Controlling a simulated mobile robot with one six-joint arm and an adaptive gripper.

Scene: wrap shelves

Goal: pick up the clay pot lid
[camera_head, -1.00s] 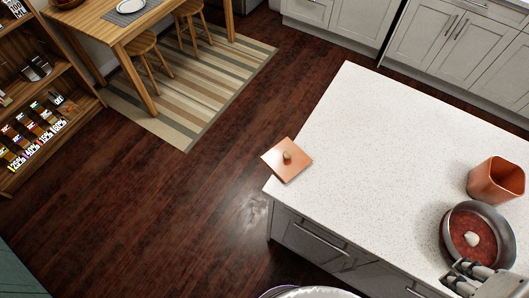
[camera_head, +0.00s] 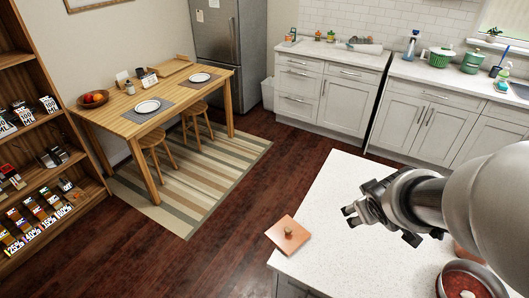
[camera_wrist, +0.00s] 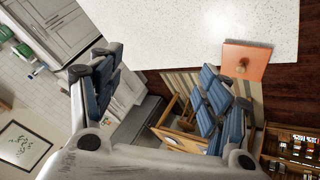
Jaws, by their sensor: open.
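The clay pot lid (camera_head: 288,234) is a flat square terracotta plate with a small round knob. It lies at the near-left corner of the white island counter (camera_head: 345,200), partly over the edge. In the wrist view the lid (camera_wrist: 245,61) shows at upper right, at the counter's edge. My gripper (camera_head: 349,216) is open and empty, above the counter to the right of the lid and apart from it. In the wrist view its blue-padded fingers (camera_wrist: 158,100) are spread wide, with nothing between them.
A round pan (camera_head: 468,281) with reddish contents stands at the counter's right, partly cut off. A terracotta pot is mostly hidden behind my arm. A wooden table (camera_head: 150,112) with stools and a shelf (camera_head: 45,150) stand left. The counter around the lid is clear.

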